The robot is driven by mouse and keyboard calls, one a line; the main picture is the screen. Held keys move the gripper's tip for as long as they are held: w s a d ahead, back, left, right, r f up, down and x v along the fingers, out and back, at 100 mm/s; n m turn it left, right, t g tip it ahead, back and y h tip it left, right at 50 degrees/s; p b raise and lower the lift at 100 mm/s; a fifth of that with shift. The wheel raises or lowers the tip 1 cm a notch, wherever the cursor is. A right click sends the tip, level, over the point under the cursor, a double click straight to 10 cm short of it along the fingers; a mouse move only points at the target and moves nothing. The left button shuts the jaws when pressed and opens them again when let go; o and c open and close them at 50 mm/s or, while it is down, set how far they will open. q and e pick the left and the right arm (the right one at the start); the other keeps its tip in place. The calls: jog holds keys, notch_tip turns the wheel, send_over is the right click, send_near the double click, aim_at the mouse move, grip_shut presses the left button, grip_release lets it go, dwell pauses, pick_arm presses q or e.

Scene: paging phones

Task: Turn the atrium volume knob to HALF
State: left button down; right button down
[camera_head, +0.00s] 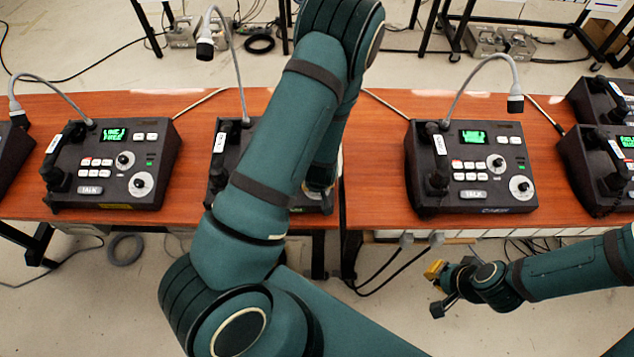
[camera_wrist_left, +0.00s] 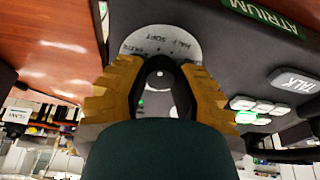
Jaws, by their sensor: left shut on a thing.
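The atrium paging phone (camera_wrist_left: 225,50), with a green ATRIUM label (camera_wrist_left: 275,14), fills the upper right of the left wrist view. Its volume knob (camera_wrist_left: 158,63) is a dark knob on a pale round dial plate (camera_wrist_left: 160,40) with printed words, HALF and SOFT among them. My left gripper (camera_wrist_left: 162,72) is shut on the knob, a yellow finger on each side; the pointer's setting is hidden. In the head view my left arm covers most of this middle phone (camera_head: 219,175). My right gripper (camera_head: 436,288) seems open and empty in front of the table.
A TALK button (camera_wrist_left: 293,80) and small white buttons (camera_wrist_left: 255,106) lie close beside the left gripper. Similar phones stand to the left (camera_head: 115,165) and right (camera_head: 470,165), with gooseneck microphones (camera_head: 485,65). Cables hang below the table's (camera_head: 375,180) front edge.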

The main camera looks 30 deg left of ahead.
pick_arm(q)
jog(key=m+b, duration=0.1)
jog(key=m, duration=0.2)
jog(key=shift+m+t, duration=0.3)
jog(key=shift+m, duration=0.1)
jog(key=shift+m+h+b, duration=0.45)
jog(key=shift+m+h, duration=0.05)
jog(key=shift+m, duration=1.5)
jog(key=c, duration=0.7)
grip_release()
jog(key=shift+c, duration=0.2)
jog(key=v, duration=1.2)
